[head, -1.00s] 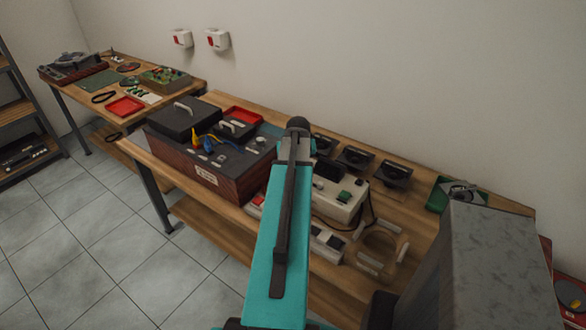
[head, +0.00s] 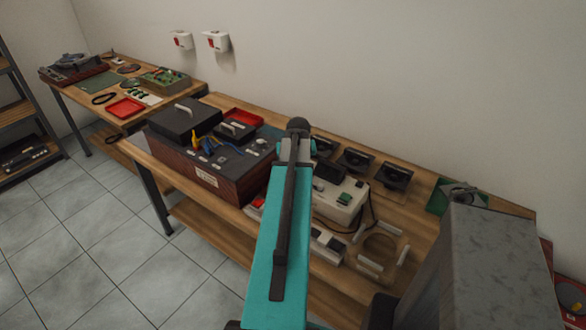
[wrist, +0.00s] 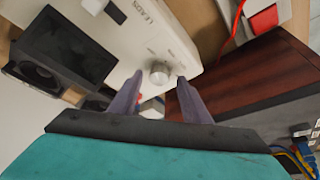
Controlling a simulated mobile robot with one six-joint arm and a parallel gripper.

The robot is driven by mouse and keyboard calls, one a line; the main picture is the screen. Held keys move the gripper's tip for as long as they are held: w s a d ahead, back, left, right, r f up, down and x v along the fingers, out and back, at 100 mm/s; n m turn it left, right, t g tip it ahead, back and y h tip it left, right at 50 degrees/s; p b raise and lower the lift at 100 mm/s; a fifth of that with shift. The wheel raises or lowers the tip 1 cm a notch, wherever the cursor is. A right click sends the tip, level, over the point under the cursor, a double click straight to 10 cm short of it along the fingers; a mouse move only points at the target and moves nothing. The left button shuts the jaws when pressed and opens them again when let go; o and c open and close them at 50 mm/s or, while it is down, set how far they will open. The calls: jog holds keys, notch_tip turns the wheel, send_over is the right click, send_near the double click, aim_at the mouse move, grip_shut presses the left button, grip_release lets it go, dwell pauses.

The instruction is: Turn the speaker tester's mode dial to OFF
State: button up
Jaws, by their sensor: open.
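The speaker tester is a cream box with a dark screen. It stands on the workbench, partly behind my arm in the head view (head: 338,203), and fills the upper left of the wrist view (wrist: 165,30). Its silver round mode dial (wrist: 159,72) shows in the wrist view on the cream panel, with small printed labels around it that are too blurred to read. My gripper (wrist: 155,80) is open, its two purple-grey fingers pointing at the panel with the dial between and just beyond the tips. I cannot tell whether they touch it. My arm hides the gripper in the head view.
A dark-red wooden amplifier box (head: 210,176) stands close to the tester's left, and its wooden side (wrist: 235,85) is close to the right finger. Black speakers (head: 354,160) line the wall side.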

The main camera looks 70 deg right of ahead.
jog(key=b+v, duration=0.2)
jog(key=v, duration=1.1)
jog(key=shift+b, duration=0.3)
jog(key=shift+r, duration=0.15)
dwell(0.5)
